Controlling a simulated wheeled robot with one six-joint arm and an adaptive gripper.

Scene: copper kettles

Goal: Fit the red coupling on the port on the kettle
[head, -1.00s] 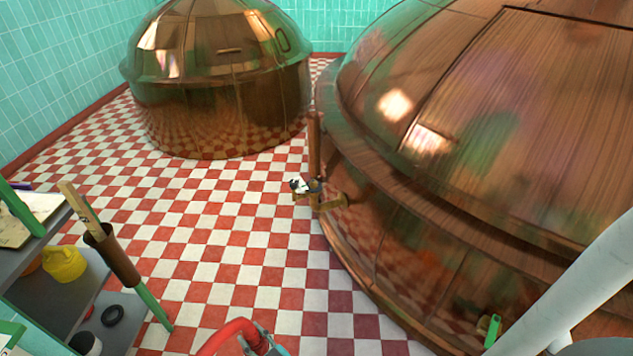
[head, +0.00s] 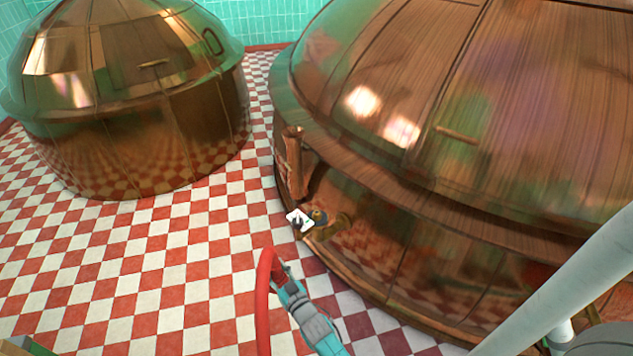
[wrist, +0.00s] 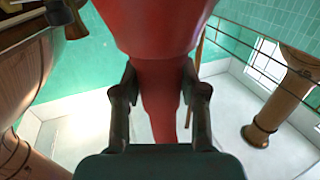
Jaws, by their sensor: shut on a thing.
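The large copper kettle (head: 420,230) fills the right of the head view. Its brass port (head: 319,216) sticks out low on the near side, with a white tag (head: 299,220) beside it. My gripper (head: 279,277) is in front of the port and lower in the picture, apart from it. In the wrist view my gripper (wrist: 160,100) is shut on the red coupling (wrist: 158,25), which widens beyond the fingers. The coupling's mouth is hidden.
A second copper kettle (head: 130,110) stands at the back left. A vertical copper pipe (head: 293,165) rises by the port. The red and white tiled floor (head: 170,260) is clear between the kettles and in front.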

